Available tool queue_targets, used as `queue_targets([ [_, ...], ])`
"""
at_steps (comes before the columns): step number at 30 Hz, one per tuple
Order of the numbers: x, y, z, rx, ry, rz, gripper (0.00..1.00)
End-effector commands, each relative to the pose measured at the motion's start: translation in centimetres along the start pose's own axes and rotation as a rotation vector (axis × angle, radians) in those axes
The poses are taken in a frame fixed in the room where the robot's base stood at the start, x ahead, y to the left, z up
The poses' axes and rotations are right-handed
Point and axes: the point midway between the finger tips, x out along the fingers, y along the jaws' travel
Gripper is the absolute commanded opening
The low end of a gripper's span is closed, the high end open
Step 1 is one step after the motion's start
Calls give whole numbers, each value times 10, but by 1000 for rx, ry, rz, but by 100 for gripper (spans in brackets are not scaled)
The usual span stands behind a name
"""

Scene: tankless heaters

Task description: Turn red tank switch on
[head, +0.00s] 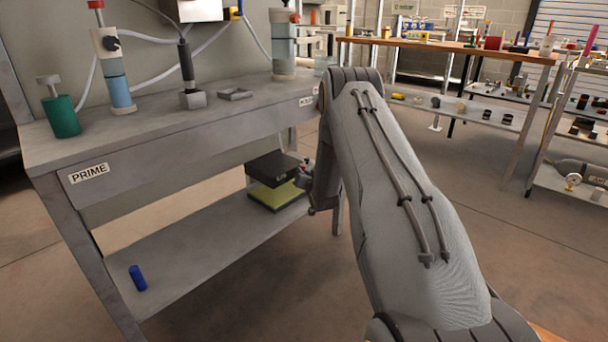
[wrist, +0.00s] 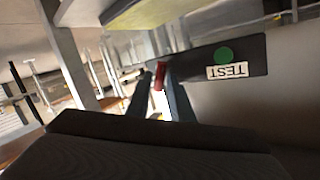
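A tank with a red top (head: 96,4), a white upper part and a blue lower part stands on the bench at the upper left, with a black knob (head: 111,43) on its side. My gripper (head: 307,180) is far from it, below the bench top at the right end, beside a black box. In the wrist view two grey-blue fingers (wrist: 160,84) converge near a small red piece (wrist: 160,75). I cannot tell whether they touch or grip it. A dark panel with a green round button (wrist: 223,55) and an upside-down TEST label (wrist: 227,72) lies beside the fingers.
The grey bench (head: 190,138) carries a green cylinder (head: 62,116), a grey block (head: 192,99) and a clear tank (head: 284,52). A black box (head: 272,165) over a yellow slab (head: 277,195) and a blue cylinder (head: 138,278) are lower down. Open floor lies at the right.

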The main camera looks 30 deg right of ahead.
Motion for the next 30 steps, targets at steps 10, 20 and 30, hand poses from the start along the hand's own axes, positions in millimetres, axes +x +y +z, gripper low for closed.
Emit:
queue_targets([
  [10, -24, 0, -2, 1, 0, 1, 20],
  [20, -72, -1, 0, 0, -1, 0, 20],
  [30, -78, -1, 0, 0, 0, -1, 20],
])
